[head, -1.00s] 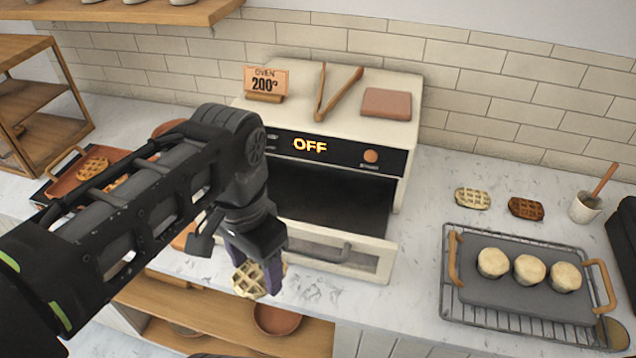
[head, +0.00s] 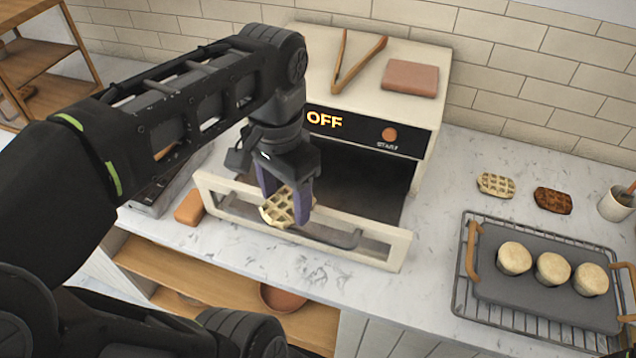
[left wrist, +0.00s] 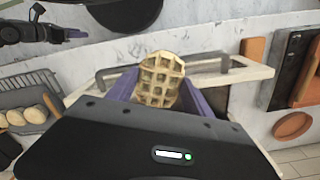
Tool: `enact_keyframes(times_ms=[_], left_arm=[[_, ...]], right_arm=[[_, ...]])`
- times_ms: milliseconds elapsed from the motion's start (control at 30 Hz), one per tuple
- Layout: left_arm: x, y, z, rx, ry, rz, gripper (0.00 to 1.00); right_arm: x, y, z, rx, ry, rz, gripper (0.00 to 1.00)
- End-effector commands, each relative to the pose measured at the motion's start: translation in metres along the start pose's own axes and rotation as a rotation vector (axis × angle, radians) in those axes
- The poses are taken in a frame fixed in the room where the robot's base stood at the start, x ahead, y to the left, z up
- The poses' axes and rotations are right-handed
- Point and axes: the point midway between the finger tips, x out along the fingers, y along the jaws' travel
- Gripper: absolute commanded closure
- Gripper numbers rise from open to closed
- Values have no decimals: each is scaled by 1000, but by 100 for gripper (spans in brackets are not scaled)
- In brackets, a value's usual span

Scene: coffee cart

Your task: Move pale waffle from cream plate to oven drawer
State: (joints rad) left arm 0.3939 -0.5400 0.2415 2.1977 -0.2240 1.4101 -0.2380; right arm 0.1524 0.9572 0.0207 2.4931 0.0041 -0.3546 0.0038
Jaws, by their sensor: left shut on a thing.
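My left gripper (head: 287,200) is shut on the pale waffle (head: 280,210), a light golden grid-patterned piece held tilted between its purple fingers. The waffle also shows in the left wrist view (left wrist: 160,82). The oven drawer (head: 385,250) is pulled out, with a cream front and a grey handle. In the head view the waffle overlaps the drawer's front edge near the handle; its exact height above it is hard to tell. I cannot make out the cream plate. My right gripper (left wrist: 76,34) shows small in the left wrist view; its jaw state is unclear.
The oven (head: 440,80) reads OFF, with wooden tongs (head: 350,65) on top. To the right lie a second pale waffle (head: 496,185), a dark waffle (head: 553,200) and a grey tray (head: 520,295) with several round pastries on a rack. Marble counter (head: 300,272) is in front.

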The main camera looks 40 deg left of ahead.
Motion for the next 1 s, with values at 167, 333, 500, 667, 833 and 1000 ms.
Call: enact_keyframes(times_ms=[167,333,500,667,833,1000], left_arm=[[3,-20,-50,2,-2,3,81],[0,-37,-91,1,-3,3,81],[-3,-51,-124,0,-3,3,81],[19,-56,-134,-1,-3,0,87],[54,-55,-133,0,-4,2,88],[77,-55,-134,0,-2,1,88]], right_arm=[[11,3,-1,-3,3,-4,64],[9,2,-1,-3,3,-4,64],[-2,-1,0,-1,1,-1,64],[-4,-1,0,0,-1,1,64],[-6,-2,1,1,-2,2,64],[-8,-2,1,2,-2,3,64]])
